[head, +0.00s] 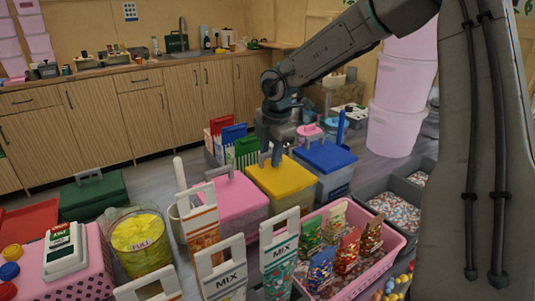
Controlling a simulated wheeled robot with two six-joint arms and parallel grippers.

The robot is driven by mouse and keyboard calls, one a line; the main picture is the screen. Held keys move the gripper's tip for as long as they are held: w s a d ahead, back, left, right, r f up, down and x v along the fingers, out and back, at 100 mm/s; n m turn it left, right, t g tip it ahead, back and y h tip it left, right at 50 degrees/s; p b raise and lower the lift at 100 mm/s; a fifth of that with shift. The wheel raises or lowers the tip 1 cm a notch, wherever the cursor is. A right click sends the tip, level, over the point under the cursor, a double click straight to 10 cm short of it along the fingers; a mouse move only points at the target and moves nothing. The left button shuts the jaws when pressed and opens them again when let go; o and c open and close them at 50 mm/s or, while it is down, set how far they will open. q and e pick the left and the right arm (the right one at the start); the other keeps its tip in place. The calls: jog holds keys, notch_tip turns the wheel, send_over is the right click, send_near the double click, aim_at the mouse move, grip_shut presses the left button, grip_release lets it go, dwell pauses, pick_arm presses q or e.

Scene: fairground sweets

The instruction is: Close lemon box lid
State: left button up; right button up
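A box with a yellow lid (283,179), which I take for the lemon box, stands in the middle between a pink-lidded and a blue-lidded box. Its lid looks flat on the box; I cannot tell whether it is fully seated. My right gripper (272,157) points down at the back-left part of the yellow lid. Its fingertips are at the lid's handle area, and the gripper covers much of it. I cannot tell whether the fingers are apart or shut on the handle. My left gripper is not in view.
The pink-lidded box (236,200) and blue-lidded box (325,157) stand close on either side. Tall paper carriers (279,258) and a pink basket (394,239) of sweet bags stand in front. A round yellow tub (140,259) and a green-lidded box (93,194) are at left.

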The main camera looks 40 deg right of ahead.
notch_tip(320, 180, up, 7)
jog(key=shift+f+p, duration=0.15)
jog(key=shift+p, duration=0.65)
notch_tip(320, 180, up, 6)
jog(key=p, duration=0.4)
jog(key=shift+f+p, duration=0.25)
jog(key=shift+p, duration=0.1)
jog(key=shift+w+d, duration=0.1)
